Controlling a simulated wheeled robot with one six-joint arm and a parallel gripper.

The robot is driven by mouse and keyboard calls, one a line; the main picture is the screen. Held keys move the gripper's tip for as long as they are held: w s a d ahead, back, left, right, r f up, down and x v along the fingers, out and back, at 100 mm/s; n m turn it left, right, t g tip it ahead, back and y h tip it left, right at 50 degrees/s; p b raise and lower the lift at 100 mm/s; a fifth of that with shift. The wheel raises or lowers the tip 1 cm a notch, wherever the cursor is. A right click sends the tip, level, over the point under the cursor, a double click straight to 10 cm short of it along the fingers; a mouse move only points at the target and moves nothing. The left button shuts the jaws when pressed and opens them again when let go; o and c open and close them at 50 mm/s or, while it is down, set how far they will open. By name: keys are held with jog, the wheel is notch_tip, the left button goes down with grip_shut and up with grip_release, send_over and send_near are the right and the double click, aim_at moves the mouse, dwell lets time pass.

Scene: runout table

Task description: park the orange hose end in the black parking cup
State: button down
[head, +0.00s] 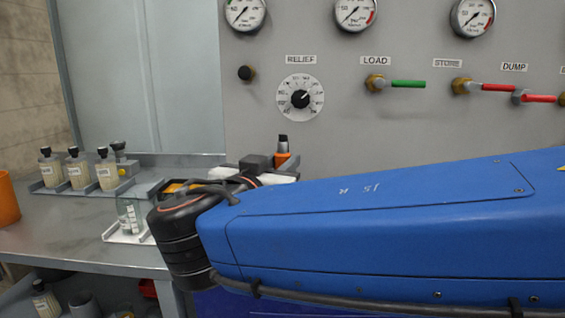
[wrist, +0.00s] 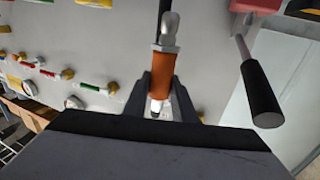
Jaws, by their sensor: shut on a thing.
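The orange hose end (wrist: 163,78) is between the two dark fingers of my gripper (wrist: 160,98) in the wrist view. My gripper is shut on it. A metal fitting and a dark hose show at its upper end, and a pale tip at its lower end. In the head view, an orange piece with a dark top (head: 283,157) shows just above my blue arm; I cannot tell whether it is the same hose end. My arm hides most of that area. I cannot pick out the black parking cup for sure in either view.
A black cylinder on a grey rod (wrist: 262,95) stands right of the gripper in the wrist view. The grey panel (head: 340,120) with gauges and valve handles rises behind. Several bottles (head: 75,172) and a clear container (head: 132,215) stand on the bench (head: 60,235) at left.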

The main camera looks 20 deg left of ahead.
jog(key=shift+f, duration=0.1)
jog(key=shift+f, duration=2.8)
jog(key=shift+f, duration=2.3)
jog(key=c, duration=1.4)
grip_release()
jog(key=shift+f, duration=0.1)
jog(key=s, duration=1.1)
jog(key=s+a, duration=0.1)
jog(key=s, duration=0.5)
jog(key=shift+s, duration=0.2)
